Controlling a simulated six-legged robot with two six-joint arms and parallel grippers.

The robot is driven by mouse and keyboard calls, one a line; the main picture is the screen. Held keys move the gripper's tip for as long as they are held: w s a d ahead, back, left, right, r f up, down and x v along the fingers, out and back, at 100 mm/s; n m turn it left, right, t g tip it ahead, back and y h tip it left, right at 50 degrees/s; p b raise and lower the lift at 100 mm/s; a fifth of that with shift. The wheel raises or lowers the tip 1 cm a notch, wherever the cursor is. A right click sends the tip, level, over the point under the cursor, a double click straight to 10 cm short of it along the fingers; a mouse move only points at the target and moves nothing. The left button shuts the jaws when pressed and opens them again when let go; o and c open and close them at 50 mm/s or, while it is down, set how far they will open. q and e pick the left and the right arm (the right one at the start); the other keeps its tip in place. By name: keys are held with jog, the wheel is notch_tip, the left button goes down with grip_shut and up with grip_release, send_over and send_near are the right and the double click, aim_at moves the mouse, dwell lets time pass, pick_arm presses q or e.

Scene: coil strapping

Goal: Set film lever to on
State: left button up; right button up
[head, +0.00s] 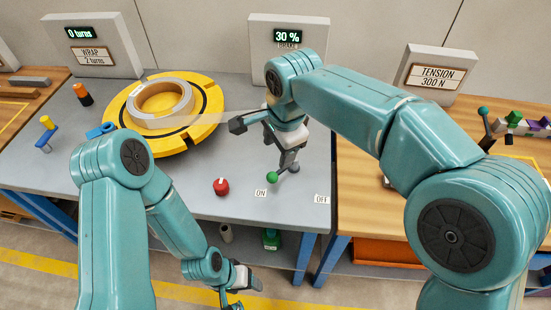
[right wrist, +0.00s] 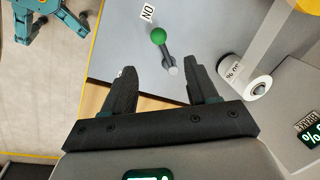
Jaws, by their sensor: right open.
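The film lever has a green ball knob (head: 272,177) and a grey pivot (head: 294,167) near the table's front edge. Its knob points left, towards the ON label (head: 261,193) and away from the OFF label (head: 322,199). In the right wrist view the knob (right wrist: 158,36) lies beyond the fingertips, close to the ON label (right wrist: 147,13). My right gripper (head: 288,158) is open and empty above the lever; it also shows in the wrist view (right wrist: 161,70). My left gripper (head: 242,282) hangs low in front of the table; its jaws are unclear.
A yellow turntable (head: 205,128) carries a coil (head: 160,104), with pale film stretched rightwards. A red knob (head: 221,186) stands left of the lever. A white film roll (right wrist: 255,88) is right of the gripper. Display panels line the back. A wooden bench (head: 350,190) adjoins on the right.

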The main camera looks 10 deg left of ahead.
jog(key=shift+s+d+r, duration=0.15)
jog(key=shift+r, duration=0.75)
jog(key=shift+s+d+r, duration=0.1)
jog(key=shift+s+r, duration=0.05)
jog(key=shift+r, duration=0.75)
